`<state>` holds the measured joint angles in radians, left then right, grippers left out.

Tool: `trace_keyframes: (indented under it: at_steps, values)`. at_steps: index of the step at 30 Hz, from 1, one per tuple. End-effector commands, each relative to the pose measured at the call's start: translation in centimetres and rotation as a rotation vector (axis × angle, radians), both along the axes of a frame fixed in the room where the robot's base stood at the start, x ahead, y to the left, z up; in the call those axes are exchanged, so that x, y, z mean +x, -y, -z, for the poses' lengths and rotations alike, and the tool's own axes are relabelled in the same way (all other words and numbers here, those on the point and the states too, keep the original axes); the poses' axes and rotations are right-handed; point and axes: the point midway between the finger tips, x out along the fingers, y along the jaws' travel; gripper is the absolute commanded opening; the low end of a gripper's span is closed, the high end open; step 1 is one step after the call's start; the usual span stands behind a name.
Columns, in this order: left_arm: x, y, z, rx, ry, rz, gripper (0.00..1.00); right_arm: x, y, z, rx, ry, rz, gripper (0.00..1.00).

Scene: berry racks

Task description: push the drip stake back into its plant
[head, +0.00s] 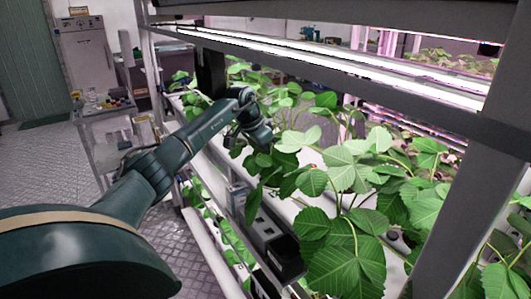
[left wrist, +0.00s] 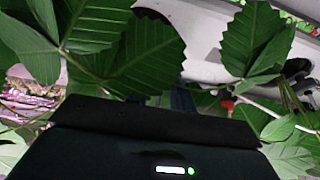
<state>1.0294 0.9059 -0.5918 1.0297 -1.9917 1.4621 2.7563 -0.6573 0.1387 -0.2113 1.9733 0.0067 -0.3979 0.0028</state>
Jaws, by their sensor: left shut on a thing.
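My left gripper (head: 262,146) reaches in from the left among the strawberry plants (head: 345,170) on the rack, its fingers largely covered by leaves. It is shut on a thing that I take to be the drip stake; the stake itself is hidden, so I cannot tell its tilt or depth. In the left wrist view the dark gripper body (left wrist: 140,140) fills the bottom, and broad green leaves (left wrist: 125,55) hang over its tip. My right gripper is not in view.
A white growing gutter (head: 315,155) runs under the plants. A lit lamp bar (head: 330,62) crosses above, and a grey rack post (head: 465,190) stands at right. Dark boxes (head: 268,238) sit below the gutter. A cart (head: 105,105) stands at left, with open floor near it.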

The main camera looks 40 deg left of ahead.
Motion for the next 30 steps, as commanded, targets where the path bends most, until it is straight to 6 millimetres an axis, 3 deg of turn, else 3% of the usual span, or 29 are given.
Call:
trace_keyframes:
  at_steps: [30]
  values:
    - [0.04,0.0,0.71,0.0,0.001,0.0,0.0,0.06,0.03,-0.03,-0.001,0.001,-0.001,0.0]
